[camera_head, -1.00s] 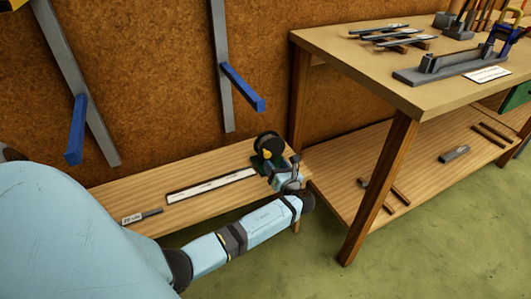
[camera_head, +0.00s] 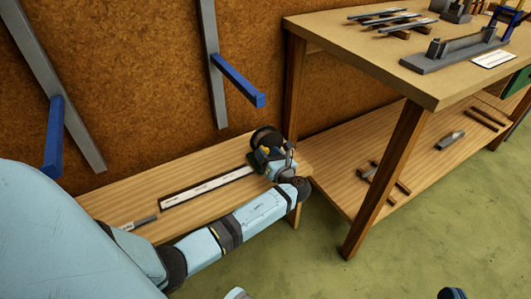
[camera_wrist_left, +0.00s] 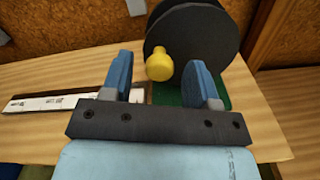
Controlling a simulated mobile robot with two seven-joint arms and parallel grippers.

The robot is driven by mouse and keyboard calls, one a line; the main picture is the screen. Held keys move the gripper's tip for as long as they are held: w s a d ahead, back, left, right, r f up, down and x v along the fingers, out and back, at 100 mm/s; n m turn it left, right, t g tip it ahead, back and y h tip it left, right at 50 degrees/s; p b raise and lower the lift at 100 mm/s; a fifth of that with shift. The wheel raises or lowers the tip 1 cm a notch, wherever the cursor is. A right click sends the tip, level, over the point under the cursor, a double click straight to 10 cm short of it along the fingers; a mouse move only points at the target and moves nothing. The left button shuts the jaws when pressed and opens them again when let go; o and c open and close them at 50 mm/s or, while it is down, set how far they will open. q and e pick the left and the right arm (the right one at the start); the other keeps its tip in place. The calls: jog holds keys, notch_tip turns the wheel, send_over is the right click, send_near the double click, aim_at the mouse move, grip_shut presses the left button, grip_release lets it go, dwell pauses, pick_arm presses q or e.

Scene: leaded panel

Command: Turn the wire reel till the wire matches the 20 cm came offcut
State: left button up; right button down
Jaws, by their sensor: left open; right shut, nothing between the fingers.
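The wire reel (camera_head: 266,139) is a dark drum with a yellow knob on a green base, at the right end of the low bench. In the left wrist view the reel (camera_wrist_left: 200,35) and its yellow knob (camera_wrist_left: 159,66) are close. My left gripper (camera_head: 275,160) is open at the reel; its blue fingers (camera_wrist_left: 162,82) stand either side of the knob, contact unclear. A grey bar (camera_head: 146,220), possibly the came offcut, lies at the bench's left beside a small label. I cannot make out the wire's end. My right gripper (camera_head: 452,293) barely shows at the bottom edge.
A white scale strip on a dark board (camera_head: 205,188) lies along the low bench (camera_head: 110,201). Blue bracket arms (camera_head: 238,80) jut from the wall above. A taller workbench (camera_head: 400,65) with tools stands right of the reel.

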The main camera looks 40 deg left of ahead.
jog(key=shift+w, duration=0.1)
pick_arm(q)
jog(key=shift+c, duration=0.4)
jog(key=c, duration=0.8)
pick_arm(e)
jog(key=shift+f, duration=0.15)
pick_arm(q)
jog(key=shift+n+p, duration=0.4)
pick_arm(e)
jog(key=shift+s+r, duration=0.2)
pick_arm(q)
jog(key=shift+s+a+f+n+p, duration=0.15)
jog(key=shift+n+p, duration=0.25)
jog(key=shift+n, duration=0.2)
jog(key=n, duration=0.1)
jog(key=f+n, duration=0.1)
jog(key=shift+n+p, duration=0.4)
jog(key=shift+f+n, duration=0.35)
jog(key=shift+n, duration=0.75)
pick_arm(e)
jog(key=shift+s+a+r+m, duration=0.1)
jog(key=shift+r+m, duration=0.3)
jog(key=shift+r, duration=0.35)
